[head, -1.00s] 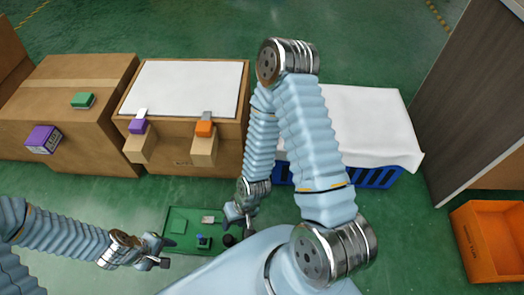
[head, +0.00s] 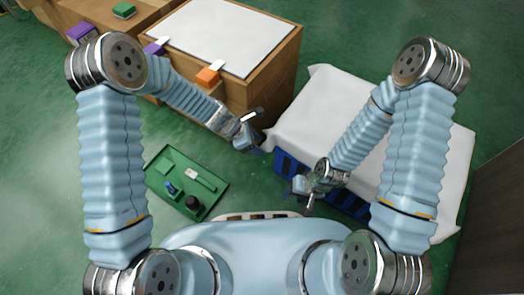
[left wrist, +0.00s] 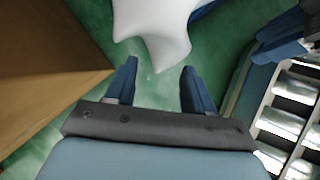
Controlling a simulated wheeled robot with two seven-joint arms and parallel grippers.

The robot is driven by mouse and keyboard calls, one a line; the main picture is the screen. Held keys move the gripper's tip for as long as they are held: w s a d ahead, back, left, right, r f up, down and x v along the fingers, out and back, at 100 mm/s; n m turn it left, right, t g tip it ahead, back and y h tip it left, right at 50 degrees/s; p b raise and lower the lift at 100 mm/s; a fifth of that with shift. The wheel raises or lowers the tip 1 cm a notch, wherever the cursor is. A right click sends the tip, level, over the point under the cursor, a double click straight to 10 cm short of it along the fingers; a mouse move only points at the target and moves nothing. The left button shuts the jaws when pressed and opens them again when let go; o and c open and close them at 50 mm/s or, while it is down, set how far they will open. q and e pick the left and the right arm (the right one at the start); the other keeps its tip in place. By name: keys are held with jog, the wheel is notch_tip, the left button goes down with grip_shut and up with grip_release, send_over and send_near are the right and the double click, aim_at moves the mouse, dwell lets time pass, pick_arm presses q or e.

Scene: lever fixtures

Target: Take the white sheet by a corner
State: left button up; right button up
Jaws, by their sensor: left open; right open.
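The white sheet (head: 325,105) is draped over a blue crate (head: 290,168) at the right of the head view. Its near left corner hangs down by the crate's edge. My left gripper (head: 258,132) is open beside that corner. In the left wrist view a hanging corner of the sheet (left wrist: 155,35) is just beyond the two fingertips of my left gripper (left wrist: 160,75), with nothing between the fingers. My right gripper (head: 302,195) is open and empty in front of the crate, low and near my base.
A brown box (head: 285,65) with a white panel (head: 225,33) on top stands left of the crate. A green tray (head: 160,165) with small items lies on the floor. A dark panel stands at right.

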pick_arm(q)
jog(key=shift+x, duration=0.85)
jog(key=shift+c, duration=0.4)
grip_shut()
jog(key=shift+r, duration=0.1)
